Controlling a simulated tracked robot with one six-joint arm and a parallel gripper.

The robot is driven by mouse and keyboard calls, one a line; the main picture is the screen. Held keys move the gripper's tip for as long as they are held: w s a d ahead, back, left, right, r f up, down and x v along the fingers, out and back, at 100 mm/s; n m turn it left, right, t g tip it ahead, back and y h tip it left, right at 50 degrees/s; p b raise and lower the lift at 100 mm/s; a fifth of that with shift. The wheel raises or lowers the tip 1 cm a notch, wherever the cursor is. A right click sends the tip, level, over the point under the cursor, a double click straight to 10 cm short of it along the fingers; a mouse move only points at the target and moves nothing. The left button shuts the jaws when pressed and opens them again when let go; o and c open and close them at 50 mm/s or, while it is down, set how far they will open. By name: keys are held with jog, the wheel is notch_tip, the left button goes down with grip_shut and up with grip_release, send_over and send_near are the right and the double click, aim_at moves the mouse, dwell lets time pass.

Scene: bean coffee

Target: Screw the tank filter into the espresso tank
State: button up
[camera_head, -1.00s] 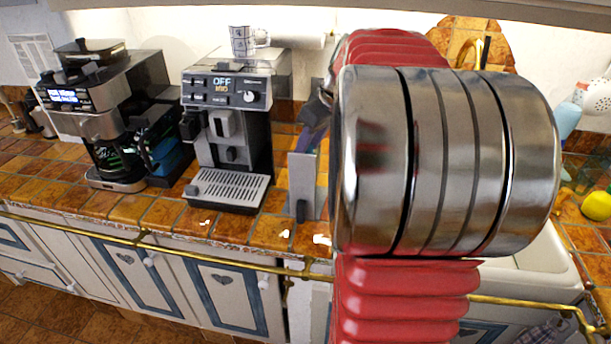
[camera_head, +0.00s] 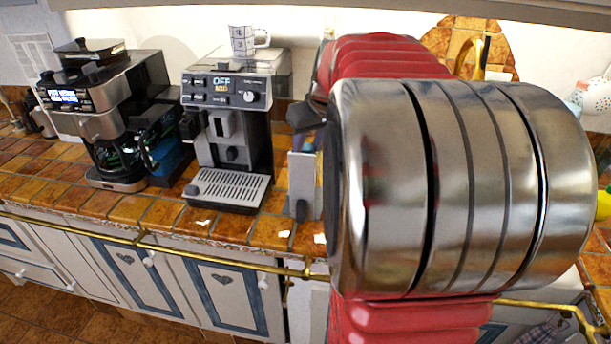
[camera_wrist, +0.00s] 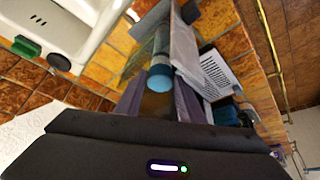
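The tank filter (camera_wrist: 160,78) is a slim cylinder with a blue end, seen in the wrist view pointing away from my palm. My gripper (camera_wrist: 159,92) has a finger on either side of its blue end and looks shut on it. In the head view my gripper (camera_head: 305,114) is dark and partly hidden by my arm. It is just above the espresso tank (camera_head: 303,187), an upright clear-grey container on the counter. The tank's walls (camera_wrist: 184,52) show beside and beyond the filter. Whether the filter touches the tank's bottom is hidden.
The espresso machine (camera_head: 229,125) stands left of the tank, with a patterned cup (camera_head: 242,41) on top. A second coffee machine (camera_head: 105,105) is further left. A sink (camera_wrist: 62,25) shows in the wrist view. A brass rail (camera_head: 190,252) runs along the counter front.

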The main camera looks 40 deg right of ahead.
jog(key=o, duration=0.4)
jog(key=shift+o, duration=0.2)
jog(key=shift+n, duration=0.3)
jog(key=shift+d+n+y, duration=0.15)
jog(key=shift+n+y, duration=0.55)
jog(key=shift+n, duration=0.65)
jog(key=shift+d+n+y, duration=0.1)
jog(key=shift+n+y, duration=0.6)
jog(key=shift+n, duration=0.65)
jog(key=shift+f, duration=0.1)
jog(key=shift+c, duration=0.5)
jog(key=c, duration=1)
jog(key=shift+c, duration=0.2)
